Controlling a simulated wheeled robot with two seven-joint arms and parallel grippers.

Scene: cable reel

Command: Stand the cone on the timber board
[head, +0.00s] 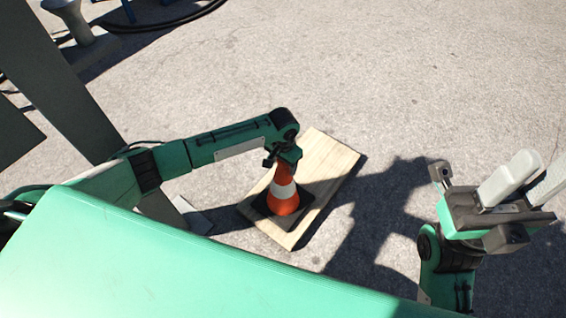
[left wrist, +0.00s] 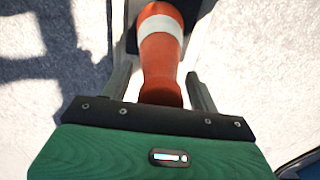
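The orange cone (head: 284,198) with a white band and a dark square base appears upright on the pale timber board (head: 326,160). Its base lies within the board's near part. My left gripper (head: 283,168) is at the cone's top. In the left wrist view, the orange and white cone (left wrist: 160,55) lies between the two fingers of my left gripper (left wrist: 160,75). A narrow gap shows on each side, so the fingers are open around it. My right gripper (head: 528,182) is at the right, well away from the board, with its pale fingers apart and empty.
The board lies on sunlit grey paved ground, with open room beyond it and to its right. Dark shadows fall to the board's right. A grey spool-shaped object (head: 76,22) and a dark hose or cable (head: 165,25) are at the far left.

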